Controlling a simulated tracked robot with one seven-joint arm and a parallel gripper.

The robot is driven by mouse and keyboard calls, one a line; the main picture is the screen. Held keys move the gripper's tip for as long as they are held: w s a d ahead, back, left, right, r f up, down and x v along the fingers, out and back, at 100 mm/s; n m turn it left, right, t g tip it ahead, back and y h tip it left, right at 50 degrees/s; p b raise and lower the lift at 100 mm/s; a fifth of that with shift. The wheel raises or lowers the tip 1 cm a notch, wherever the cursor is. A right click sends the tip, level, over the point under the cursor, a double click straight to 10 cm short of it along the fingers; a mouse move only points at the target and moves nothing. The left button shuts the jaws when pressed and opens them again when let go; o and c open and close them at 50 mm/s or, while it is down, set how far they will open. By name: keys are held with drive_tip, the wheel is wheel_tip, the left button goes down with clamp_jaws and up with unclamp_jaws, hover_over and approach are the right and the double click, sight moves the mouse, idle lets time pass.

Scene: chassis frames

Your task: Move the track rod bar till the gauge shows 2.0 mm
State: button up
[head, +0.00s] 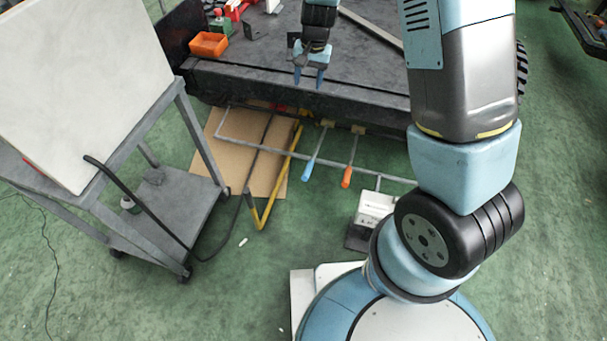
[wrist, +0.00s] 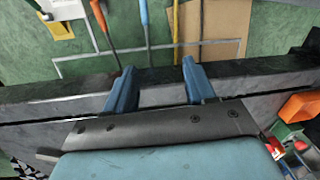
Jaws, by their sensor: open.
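My gripper (head: 308,80) is open and empty above the front edge of the dark chassis beam; its two blue fingers also show in the wrist view (wrist: 157,70). Below and in front of it, a blue-handled lever (head: 309,167) and an orange-handled lever (head: 347,176) hang by a thin grey frame (head: 263,144). A yellow bar (head: 283,170) stands left of them. I cannot tell which of these is the track rod bar. A small white box (head: 375,207), perhaps the gauge, sits near the floor; no reading is legible. The gripper touches none of these.
The chassis beam (head: 330,103) runs across in front. An orange bin (head: 208,44) stands on the chassis at left. A grey trolley (head: 195,200) with a large white panel (head: 80,80) is at left. A cardboard sheet (head: 212,148) lies on the green floor.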

drive_tip(key=a+f+h, duration=0.1)
drive_tip(key=a+f, duration=0.2)
drive_tip(key=f, duration=1.2)
drive_tip(key=g+h, duration=0.1)
drive_tip(key=h, duration=0.1)
approach(305, 172)
drive_tip(key=shift+m, duration=0.4)
drive_tip(key=f, duration=0.3)
drive_tip(key=d+f, duration=0.1)
drive_tip(key=f, duration=0.3)
drive_tip(key=d+f, duration=0.1)
drive_tip(key=f, duration=0.3)
drive_tip(key=shift+s, duration=0.35)
drive_tip(key=shift+c, duration=0.4)
clamp_jaws()
drive_tip(key=shift+a, duration=0.1)
